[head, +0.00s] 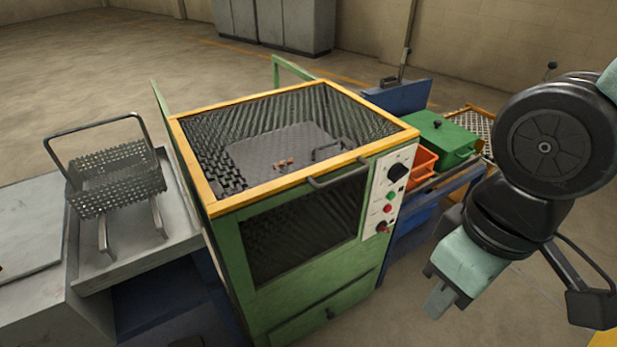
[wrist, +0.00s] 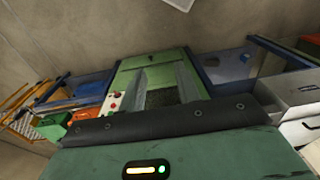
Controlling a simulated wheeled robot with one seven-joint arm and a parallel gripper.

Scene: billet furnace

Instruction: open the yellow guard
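The yellow guard (head: 290,184) is a yellow rectangular frame with dark mesh. It lies flat and closed on top of the green machine (head: 305,285). A dark bar handle (head: 338,170) is on its front edge, towards the right. Through the mesh show a grey plate and small copper-coloured pieces. My gripper (head: 440,303) hangs right of the machine and in front of it, apart from the guard and handle. In the wrist view its two grey fingers (wrist: 160,76) are spread with nothing between them, facing the machine's green front (wrist: 152,73). The guard is not clearly visible there.
A control panel (head: 390,190) with knob and buttons is right of the mesh window. An orange bin (head: 423,162) and green box (head: 441,142) stand further right. A wire basket (head: 116,182) sits on the grey bench at left. Floor in front of the right side is clear.

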